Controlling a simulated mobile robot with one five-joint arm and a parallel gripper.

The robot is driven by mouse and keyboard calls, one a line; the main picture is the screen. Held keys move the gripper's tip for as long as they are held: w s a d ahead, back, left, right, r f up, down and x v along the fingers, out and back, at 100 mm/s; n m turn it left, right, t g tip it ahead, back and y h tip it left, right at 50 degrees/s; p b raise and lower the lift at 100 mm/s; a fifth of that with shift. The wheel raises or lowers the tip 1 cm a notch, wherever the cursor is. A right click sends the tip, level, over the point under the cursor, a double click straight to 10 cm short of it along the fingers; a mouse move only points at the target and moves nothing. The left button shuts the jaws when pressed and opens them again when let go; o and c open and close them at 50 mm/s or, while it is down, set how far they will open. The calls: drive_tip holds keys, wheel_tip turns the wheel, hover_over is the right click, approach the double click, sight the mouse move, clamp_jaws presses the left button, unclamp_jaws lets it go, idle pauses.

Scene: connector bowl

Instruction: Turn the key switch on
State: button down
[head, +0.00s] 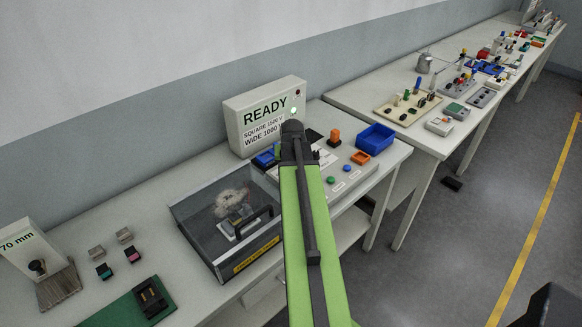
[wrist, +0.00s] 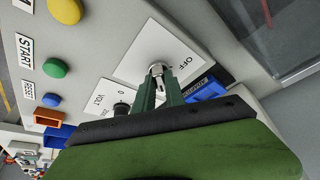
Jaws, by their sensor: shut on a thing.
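The key switch (wrist: 156,68) is a silver metal barrel on a white plate of the grey control panel, in the wrist view. An "OFF" label (wrist: 185,61) is printed on that plate beside it. My gripper (wrist: 160,88) has its two green fingers shut on the key at the switch. The key itself is mostly hidden between the fingers. In the head view my green arm reaches over the panel (head: 352,178) and hides the switch and fingertips. The key's exact angle is hard to tell.
A black knob (wrist: 122,108) with a volt label sits close to my fingers. The yellow button (wrist: 65,10), green button (wrist: 55,68) and blue button (wrist: 50,99) are farther left.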

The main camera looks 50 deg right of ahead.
drive_tip(key=shift+m, duration=0.7)
drive_tip(key=shift+g, duration=0.3)
drive_tip(key=c, duration=1.4)
unclamp_jaws()
drive_tip(key=shift+r, duration=0.15)
